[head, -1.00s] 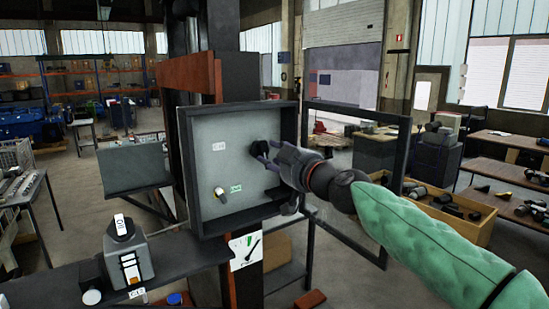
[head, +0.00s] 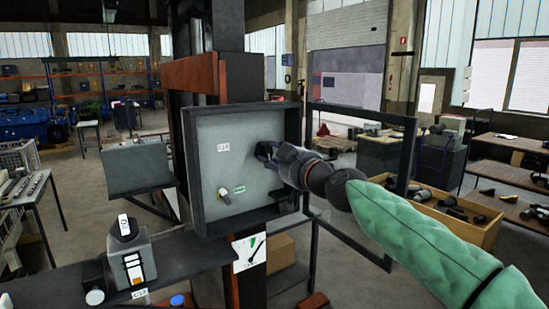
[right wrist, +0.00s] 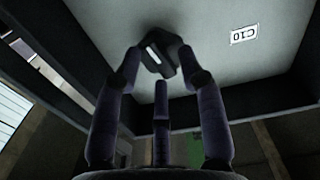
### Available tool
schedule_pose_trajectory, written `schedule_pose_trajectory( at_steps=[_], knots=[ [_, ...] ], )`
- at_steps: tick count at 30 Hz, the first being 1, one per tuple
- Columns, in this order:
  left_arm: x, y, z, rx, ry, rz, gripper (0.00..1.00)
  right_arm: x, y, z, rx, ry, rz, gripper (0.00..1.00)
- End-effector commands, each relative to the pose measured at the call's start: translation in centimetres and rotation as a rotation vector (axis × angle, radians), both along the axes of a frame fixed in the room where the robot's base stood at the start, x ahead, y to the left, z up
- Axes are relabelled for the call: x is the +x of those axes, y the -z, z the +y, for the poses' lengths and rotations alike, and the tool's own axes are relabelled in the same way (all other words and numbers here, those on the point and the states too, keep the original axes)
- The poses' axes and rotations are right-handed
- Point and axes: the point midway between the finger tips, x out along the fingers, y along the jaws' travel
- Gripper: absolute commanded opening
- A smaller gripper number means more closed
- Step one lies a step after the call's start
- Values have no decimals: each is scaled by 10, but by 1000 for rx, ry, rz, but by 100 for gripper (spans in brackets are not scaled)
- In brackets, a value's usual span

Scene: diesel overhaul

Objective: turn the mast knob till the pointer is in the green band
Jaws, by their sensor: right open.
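The black knob (right wrist: 163,55) has a white mark on its face and sits on the grey panel (head: 207,150) of the open box on the mast. My right gripper (head: 264,154) is in front of it and mostly hides it in the head view. In the right wrist view, the open fingers of my right gripper (right wrist: 161,72) are spread around the knob's near side; contact cannot be told. The white gauge (head: 249,252) below the box has a green band near its top and a dark pointer leaning to the upper right. My left gripper is not in view.
A label reading C10 (head: 223,147) is on the panel. A small pale knob (head: 222,196) is lower on it, beside a green label (head: 239,190). The box's dark rim surrounds the panel.

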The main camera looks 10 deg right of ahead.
Motion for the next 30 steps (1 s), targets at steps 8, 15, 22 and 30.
schedule_pose_trajectory(
  at_steps=[8, 15, 22, 30],
  knots=[
    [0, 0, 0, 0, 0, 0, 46, 0, -1, 0, 0, 1, -1, 0],
    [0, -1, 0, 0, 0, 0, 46, 0, -1, 0, 24, 1, 7, 0],
    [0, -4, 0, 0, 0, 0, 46, 0, -2, -1, 254, 1, 91, 0],
    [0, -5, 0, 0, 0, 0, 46, 0, -1, -1, 351, 1, 126, 0]
  ],
)
